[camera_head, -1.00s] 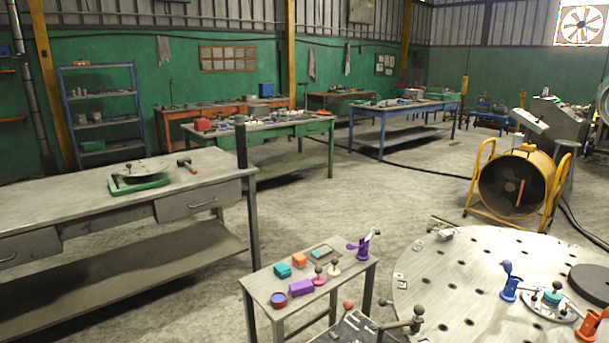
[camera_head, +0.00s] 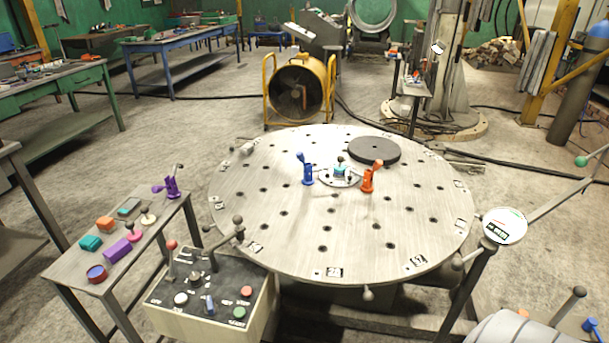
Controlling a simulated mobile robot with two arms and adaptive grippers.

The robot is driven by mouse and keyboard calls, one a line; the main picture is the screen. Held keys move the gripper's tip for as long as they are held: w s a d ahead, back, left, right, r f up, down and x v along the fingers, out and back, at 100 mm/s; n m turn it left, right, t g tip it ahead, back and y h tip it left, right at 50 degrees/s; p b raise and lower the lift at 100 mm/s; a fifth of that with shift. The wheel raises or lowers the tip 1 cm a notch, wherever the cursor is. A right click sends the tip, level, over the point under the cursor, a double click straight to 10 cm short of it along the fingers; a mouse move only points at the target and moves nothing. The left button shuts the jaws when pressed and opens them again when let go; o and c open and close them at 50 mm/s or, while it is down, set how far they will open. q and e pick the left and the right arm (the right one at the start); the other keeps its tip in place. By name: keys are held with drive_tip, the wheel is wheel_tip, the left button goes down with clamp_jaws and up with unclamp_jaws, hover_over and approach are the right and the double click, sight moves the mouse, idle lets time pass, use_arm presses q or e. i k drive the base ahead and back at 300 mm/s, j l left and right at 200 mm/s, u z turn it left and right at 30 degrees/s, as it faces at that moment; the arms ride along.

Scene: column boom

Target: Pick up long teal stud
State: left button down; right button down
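I cannot clearly make out a long teal stud. Teal things in view are a small teal block (camera_head: 90,243) on the narrow side table (camera_head: 66,268) at the left, a dark teal flat piece (camera_head: 129,206) behind it, and a small teal part (camera_head: 341,171) on a round plate at the middle of the big round table (camera_head: 290,235). A blue clamp (camera_head: 307,170) and an orange clamp (camera_head: 368,178) stand on either side of that part. Neither of my grippers is in view.
A purple block (camera_head: 118,251), an orange block (camera_head: 105,223) and a purple clamp (camera_head: 172,187) are on the side table. A control box (camera_head: 205,295) with levers stands before the round table. A yellow fan (camera_head: 297,90) stands behind. A dark disc (camera_head: 374,150) lies on the round table.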

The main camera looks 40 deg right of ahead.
sight(339, 166)
drive_tip(key=z, duration=1.45)
